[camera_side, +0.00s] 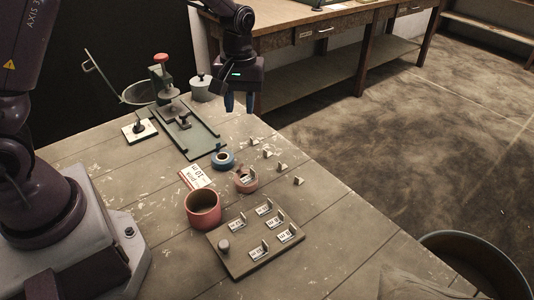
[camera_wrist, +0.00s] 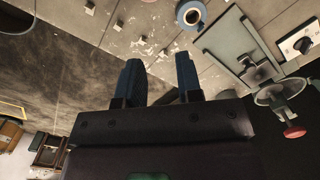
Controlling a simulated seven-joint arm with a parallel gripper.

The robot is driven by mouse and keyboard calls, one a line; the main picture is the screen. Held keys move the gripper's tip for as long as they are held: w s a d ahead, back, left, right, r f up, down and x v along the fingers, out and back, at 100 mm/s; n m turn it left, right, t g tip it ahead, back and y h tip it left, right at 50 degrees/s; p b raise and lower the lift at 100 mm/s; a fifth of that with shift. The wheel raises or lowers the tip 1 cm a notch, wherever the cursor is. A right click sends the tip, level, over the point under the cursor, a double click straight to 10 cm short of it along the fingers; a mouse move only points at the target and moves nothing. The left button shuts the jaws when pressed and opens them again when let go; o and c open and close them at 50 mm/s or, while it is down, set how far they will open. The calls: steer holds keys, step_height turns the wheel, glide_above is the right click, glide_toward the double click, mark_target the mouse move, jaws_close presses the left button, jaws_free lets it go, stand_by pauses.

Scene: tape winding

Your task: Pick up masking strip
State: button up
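Several small pale pieces stand in a row on the table, right of the tape rolls; they look like the masking strips, though I cannot be sure. In the side view the row runs from one far piece (camera_side: 255,141) to a near piece (camera_side: 298,181). The wrist view also shows them, one piece (camera_wrist: 163,53) appearing close to the fingertips. My gripper (camera_side: 239,103) hangs above the table's far edge, behind the row. In the wrist view its two blue fingers (camera_wrist: 158,62) are apart with nothing between them.
A blue tape roll (camera_side: 223,160) and a pinkish roll (camera_side: 246,184) lie left of the row. A red cup (camera_side: 202,212) and a board with labelled tabs (camera_side: 236,262) stand nearer. A green-grey fixture (camera_side: 203,137) is at the back. The table's right side is clear.

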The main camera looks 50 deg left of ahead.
mark_target(268, 152)
steer(key=w+a+f+n, duration=0.2)
steer(key=w+f+n, duration=0.3)
steer(key=w+n, duration=0.35)
steer(key=shift+n+t, duration=0.35)
steer(key=shift+t, duration=0.05)
steer(key=f, duration=1.2)
steer(key=shift+s+f, duration=0.3)
steer(key=shift+s, duration=0.05)
jaws_close()
